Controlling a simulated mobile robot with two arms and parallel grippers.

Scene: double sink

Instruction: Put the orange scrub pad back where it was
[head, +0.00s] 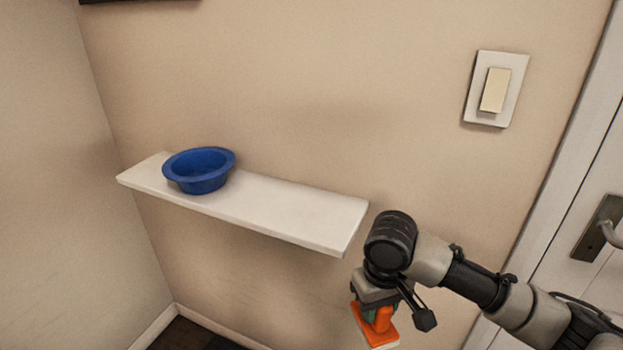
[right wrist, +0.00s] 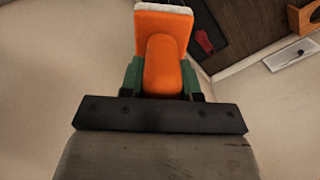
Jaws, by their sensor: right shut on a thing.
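The orange scrub pad (head: 376,325) has a pale underside and hangs in my right gripper (head: 375,312), below and just right of the shelf's right end in the head view. In the right wrist view the pad (right wrist: 163,30) stands out from between the green fingertips of the gripper (right wrist: 162,78), which are shut on its rounded orange handle. The pad is clear of the shelf. My left gripper is not in view.
A white wall shelf (head: 290,207) carries a blue bowl (head: 199,170) near its left end; its right half is bare. A light switch (head: 495,89) is on the wall, and a door with a handle (head: 600,228) is at the right.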

